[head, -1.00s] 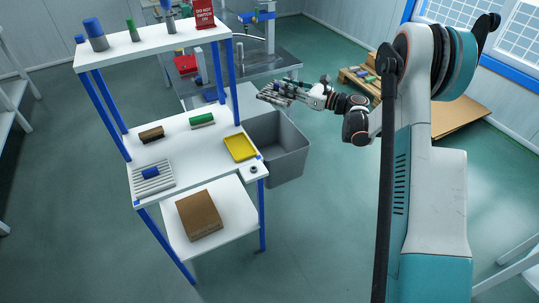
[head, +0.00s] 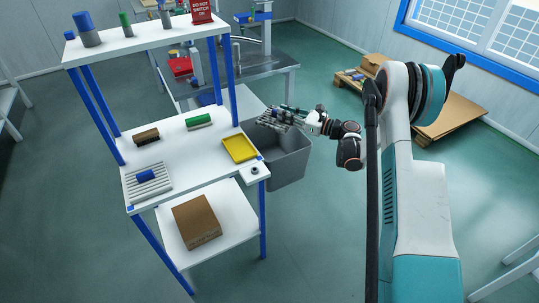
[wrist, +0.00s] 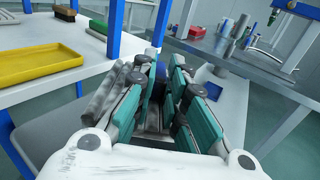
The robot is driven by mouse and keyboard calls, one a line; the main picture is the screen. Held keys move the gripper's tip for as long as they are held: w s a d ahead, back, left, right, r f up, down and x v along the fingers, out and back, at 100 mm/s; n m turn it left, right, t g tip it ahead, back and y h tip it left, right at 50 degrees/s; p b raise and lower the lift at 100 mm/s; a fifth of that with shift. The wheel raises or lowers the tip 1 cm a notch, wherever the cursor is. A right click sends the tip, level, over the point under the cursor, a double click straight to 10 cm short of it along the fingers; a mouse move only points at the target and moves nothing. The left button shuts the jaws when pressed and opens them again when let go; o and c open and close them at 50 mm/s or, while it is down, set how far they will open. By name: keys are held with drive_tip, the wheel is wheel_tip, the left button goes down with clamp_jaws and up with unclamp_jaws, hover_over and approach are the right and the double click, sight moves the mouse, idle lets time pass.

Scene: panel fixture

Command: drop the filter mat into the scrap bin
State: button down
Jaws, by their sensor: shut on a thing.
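The filter mat is a grey, ribbed piece (wrist: 103,97) at the left of my gripper's fingers in the wrist view. My gripper (wrist: 160,85) is shut on it, and the teal fingers hide part of it. The scrap bin (head: 288,170) is a grey, open-topped box on the floor, right of the white shelf unit. Its grey wall also shows at the lower left of the wrist view (wrist: 38,135).
The white shelf unit (head: 180,160) with blue posts stands close left of the bin. A yellow tray (head: 239,149) lies near its right edge. A metal workbench (head: 262,60) stands behind the bin. Floor is clear to the right, before the cardboard and pallet (head: 445,118).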

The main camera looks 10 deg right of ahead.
drive_tip(key=shift+f, duration=0.4)
drive_tip(key=c, duration=1.5)
unclamp_jaws()
drive_tip(key=shift+c, duration=0.2)
drive_tip(key=shift+d, duration=0.1)
drive_tip(key=v, duration=1.2)
